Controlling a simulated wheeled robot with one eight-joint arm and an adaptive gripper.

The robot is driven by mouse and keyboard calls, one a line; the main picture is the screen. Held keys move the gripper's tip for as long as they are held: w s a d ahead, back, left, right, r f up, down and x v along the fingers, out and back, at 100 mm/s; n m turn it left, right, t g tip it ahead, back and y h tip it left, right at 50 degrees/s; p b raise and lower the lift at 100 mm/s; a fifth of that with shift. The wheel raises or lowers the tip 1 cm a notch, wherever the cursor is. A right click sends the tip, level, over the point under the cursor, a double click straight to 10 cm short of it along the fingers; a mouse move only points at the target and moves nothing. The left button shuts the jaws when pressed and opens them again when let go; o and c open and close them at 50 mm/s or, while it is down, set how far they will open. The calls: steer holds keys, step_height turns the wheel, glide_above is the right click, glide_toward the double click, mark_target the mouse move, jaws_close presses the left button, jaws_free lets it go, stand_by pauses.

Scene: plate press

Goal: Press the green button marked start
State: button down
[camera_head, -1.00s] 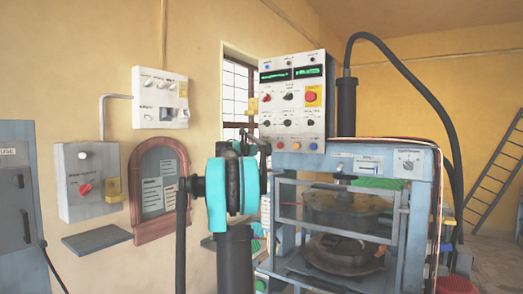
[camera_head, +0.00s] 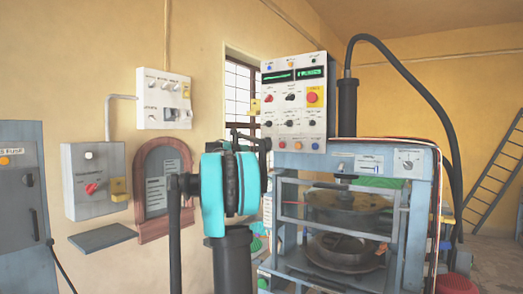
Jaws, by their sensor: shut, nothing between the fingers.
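The control panel (camera_head: 293,103) stands upright on the left top of the press (camera_head: 375,160). It has two green displays, a red button on yellow, several knobs and a row of small buttons along its lower edge. The labels are too small to read, and I cannot tell which button is the green one marked start. My gripper (camera_head: 258,140) is a small dark shape at the panel's lower left edge, shut and empty. My cyan and black arm hides much of it. I cannot tell whether it touches the panel.
A white switch box (camera_head: 164,98), a grey box with a red knob (camera_head: 93,180) and an arched board (camera_head: 160,190) are on the left wall. A blue-grey cabinet (camera_head: 22,215) stands at far left. A black hose (camera_head: 415,80) arches over the press. A ladder leans at right.

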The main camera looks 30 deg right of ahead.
steer(key=v, duration=0.5)
steer(key=shift+s+a, duration=0.15)
steer(key=shift+a, duration=0.2)
